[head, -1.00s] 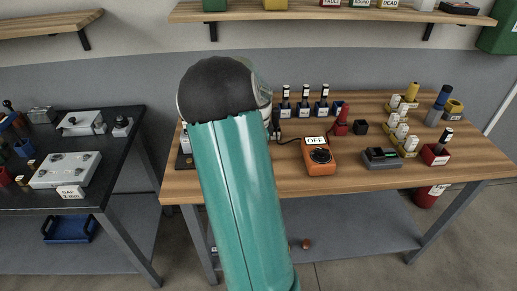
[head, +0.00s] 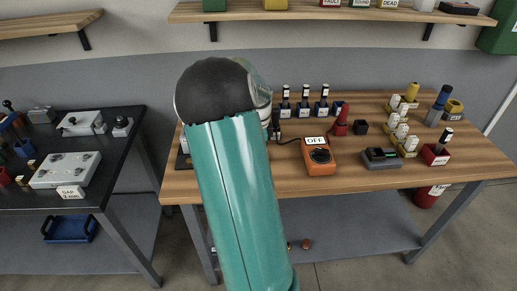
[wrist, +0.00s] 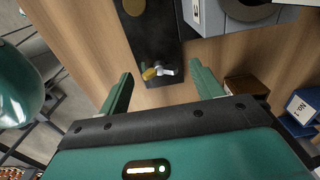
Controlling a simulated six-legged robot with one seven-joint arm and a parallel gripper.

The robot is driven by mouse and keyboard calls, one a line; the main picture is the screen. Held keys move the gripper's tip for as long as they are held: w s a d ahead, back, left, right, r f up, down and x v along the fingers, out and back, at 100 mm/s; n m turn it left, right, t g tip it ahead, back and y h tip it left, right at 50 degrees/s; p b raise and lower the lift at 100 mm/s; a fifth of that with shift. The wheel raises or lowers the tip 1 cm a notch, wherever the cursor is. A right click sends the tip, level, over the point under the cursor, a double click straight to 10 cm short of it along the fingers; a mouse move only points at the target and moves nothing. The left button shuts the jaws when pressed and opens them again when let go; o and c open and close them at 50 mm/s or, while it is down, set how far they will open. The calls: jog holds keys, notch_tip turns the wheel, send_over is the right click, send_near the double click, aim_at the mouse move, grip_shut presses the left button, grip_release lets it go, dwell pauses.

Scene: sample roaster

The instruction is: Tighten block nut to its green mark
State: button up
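In the wrist view a small fitting (wrist: 150,74), brass-coloured with a pale lever-like part (wrist: 167,69), sits at the near end of a black block or plate (wrist: 158,45). It may be the block nut, but it is too small to be sure. I cannot make out a green mark. My gripper (wrist: 162,69) is open, its two green fingers apart on either side of the fitting in the picture, with nothing seen between them held. I cannot tell the height of the fingers above it. In the head view my arm hides the gripper and the fitting.
A grey housing (wrist: 240,12) stands just beyond the right finger. A brown block (wrist: 245,85) and a blue block marked No.1 (wrist: 301,107) lie to the right.

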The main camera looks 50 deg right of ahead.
notch_tip(320, 180, up, 14)
dwell(0.6)
jog(key=shift+f, duration=0.1)
dwell(0.4)
jog(key=w+a+r+n+t, duration=0.1)
jog(key=a+r+n, duration=0.2)
jog(key=a+n, duration=0.55)
jog(key=w+a+r+n+t, duration=0.15)
jog(key=a+n, duration=0.25)
jog(key=a, duration=1)
jog(key=s+a+n+t, duration=0.1)
jog(key=s+a+n, duration=0.4)
jog(key=a+n, duration=0.2)
jog(key=s+a+n+t, duration=0.2)
jog(key=s+a+n, duration=0.3)
jog(key=a+n, duration=0.3)
jog(key=a, duration=0.4)
jog(key=shift+s+f, duration=0.15)
jog(key=shift+f, duration=0.2)
jog(key=shift+d, duration=0.1)
